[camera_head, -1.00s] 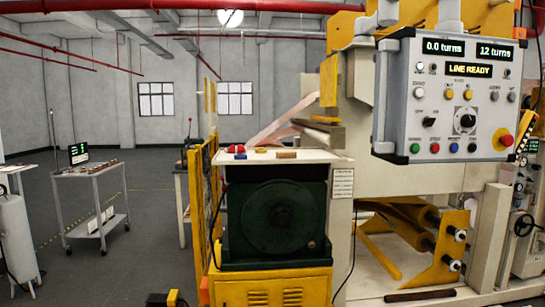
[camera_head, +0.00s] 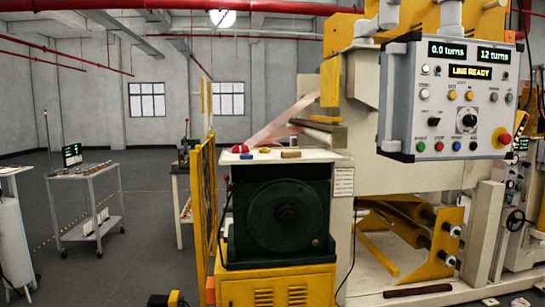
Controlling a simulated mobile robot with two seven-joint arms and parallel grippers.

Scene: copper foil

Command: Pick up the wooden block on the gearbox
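The wooden block (camera_head: 291,154) is a small light-brown piece lying on the pale top plate (camera_head: 327,156) above the dark green gearbox (camera_head: 287,216). A red item (camera_head: 239,149) and a small yellow item (camera_head: 264,150) lie to its left on the same plate. Neither of my grippers shows in the head view.
The gearbox stands on a yellow cabinet (camera_head: 276,288), with a yellow guard frame (camera_head: 203,215) at its left. A control panel (camera_head: 447,97) juts out at the upper right. A grey cart (camera_head: 86,209) stands at the left.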

